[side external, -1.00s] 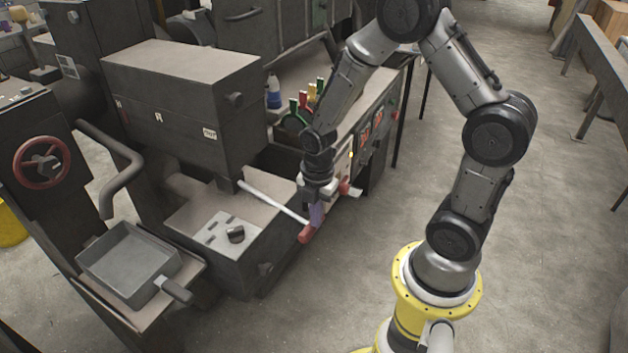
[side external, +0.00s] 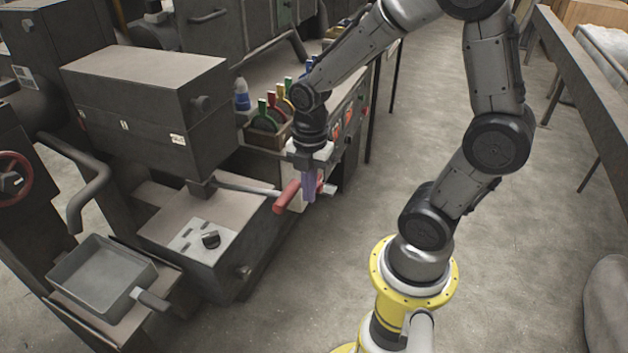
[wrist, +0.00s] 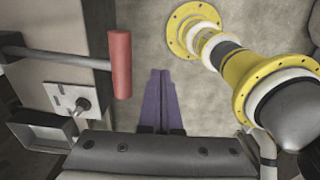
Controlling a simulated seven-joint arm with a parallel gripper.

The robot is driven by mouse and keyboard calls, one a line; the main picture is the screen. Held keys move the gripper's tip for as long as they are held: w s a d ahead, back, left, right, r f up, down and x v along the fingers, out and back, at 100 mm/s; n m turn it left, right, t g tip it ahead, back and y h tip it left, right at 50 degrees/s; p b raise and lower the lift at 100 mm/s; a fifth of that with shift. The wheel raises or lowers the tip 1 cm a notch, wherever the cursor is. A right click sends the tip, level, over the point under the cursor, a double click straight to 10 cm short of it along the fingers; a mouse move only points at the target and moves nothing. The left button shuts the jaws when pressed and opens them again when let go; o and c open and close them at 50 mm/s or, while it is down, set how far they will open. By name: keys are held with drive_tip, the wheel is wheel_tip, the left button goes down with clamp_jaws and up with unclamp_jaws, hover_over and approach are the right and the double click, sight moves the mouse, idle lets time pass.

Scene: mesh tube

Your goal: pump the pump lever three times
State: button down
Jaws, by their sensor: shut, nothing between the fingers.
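The pump lever is a metal rod with a red grip (side external: 285,197) at its free end. It reaches right from the dark machine block in the side view. In the wrist view the red grip (wrist: 121,63) stands to the left of my gripper's fingers. My gripper (side external: 309,198) points down just right of the red grip, its purple fingers shut and empty. In the wrist view the shut fingers (wrist: 161,80) lie side by side with a visible gap between them and the grip.
A grey tray (side external: 102,275) sits at the lower left, and a red handwheel (side external: 12,178) is at the left edge. Open floor (side external: 300,290) lies in front of the machine.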

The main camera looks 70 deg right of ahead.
drive_tip(key=shift+s+r, duration=0.35)
drive_tip(key=shift+r, duration=0.35)
drive_tip(key=shift+s+r, duration=0.3)
drive_tip(key=shift+r, duration=0.4)
drive_tip(key=s+a+r+m+t, duration=0.2)
drive_tip(key=r+m, duration=0.3)
drive_tip(key=m, duration=0.4)
drive_tip(key=s+a+r+m+t, duration=0.3)
drive_tip(key=r+m, duration=0.3)
drive_tip(key=m, duration=0.3)
drive_tip(key=shift+s, duration=0.75)
idle(1.9)
